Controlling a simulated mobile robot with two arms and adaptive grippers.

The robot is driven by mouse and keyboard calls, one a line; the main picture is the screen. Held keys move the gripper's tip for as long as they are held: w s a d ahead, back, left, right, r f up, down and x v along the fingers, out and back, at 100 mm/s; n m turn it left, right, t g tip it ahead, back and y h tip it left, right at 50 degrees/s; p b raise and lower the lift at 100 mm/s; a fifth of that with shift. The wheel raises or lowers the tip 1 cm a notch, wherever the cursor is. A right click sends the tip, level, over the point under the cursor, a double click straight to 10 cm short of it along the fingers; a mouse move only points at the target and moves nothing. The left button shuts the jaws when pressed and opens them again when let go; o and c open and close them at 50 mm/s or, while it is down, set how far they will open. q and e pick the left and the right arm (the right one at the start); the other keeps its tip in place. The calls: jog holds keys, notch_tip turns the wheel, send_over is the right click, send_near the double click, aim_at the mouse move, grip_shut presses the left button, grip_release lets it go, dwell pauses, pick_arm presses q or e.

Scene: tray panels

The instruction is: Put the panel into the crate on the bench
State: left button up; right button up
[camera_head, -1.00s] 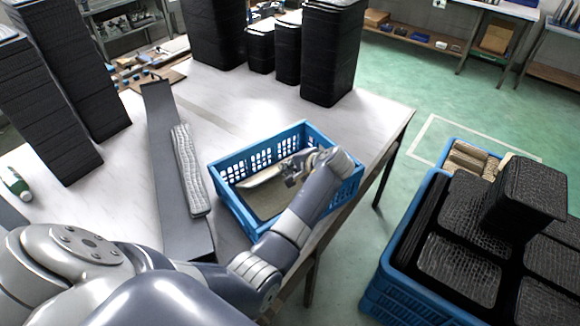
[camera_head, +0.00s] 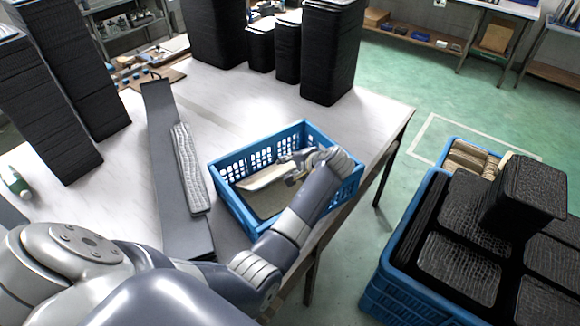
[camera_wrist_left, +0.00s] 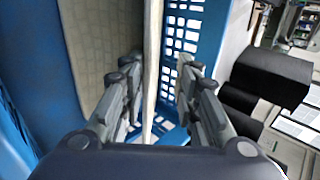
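The blue crate (camera_head: 238,212) stands on the white bench (camera_head: 250,102) near its front edge. A pale panel (camera_head: 263,178) is inside the crate, tilted up from the bottom. My left gripper (camera_head: 291,172) reaches into the crate over its right side. In the left wrist view the panel (camera_wrist_left: 152,75) shows edge-on between the two fingers of my left gripper (camera_wrist_left: 158,78). Gaps show on both sides of it, so the fingers look open around it. Another beige, tile-patterned surface (camera_wrist_left: 100,35) lies flat in the crate. My right gripper is not in view.
A long grey strip (camera_head: 160,140) and a light textured panel (camera_head: 187,165) lie left of the crate. Tall black stacks (camera_head: 330,55) stand at the back and left of the bench. Blue crates (camera_head: 400,290) with black panels stand at the lower right.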

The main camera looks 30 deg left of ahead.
pick_arm(q)
jog(key=shift+d, duration=0.1)
jog(key=v, duration=0.7)
jog(key=shift+r, duration=0.15)
dwell(0.8)
jog(key=shift+d, duration=0.1)
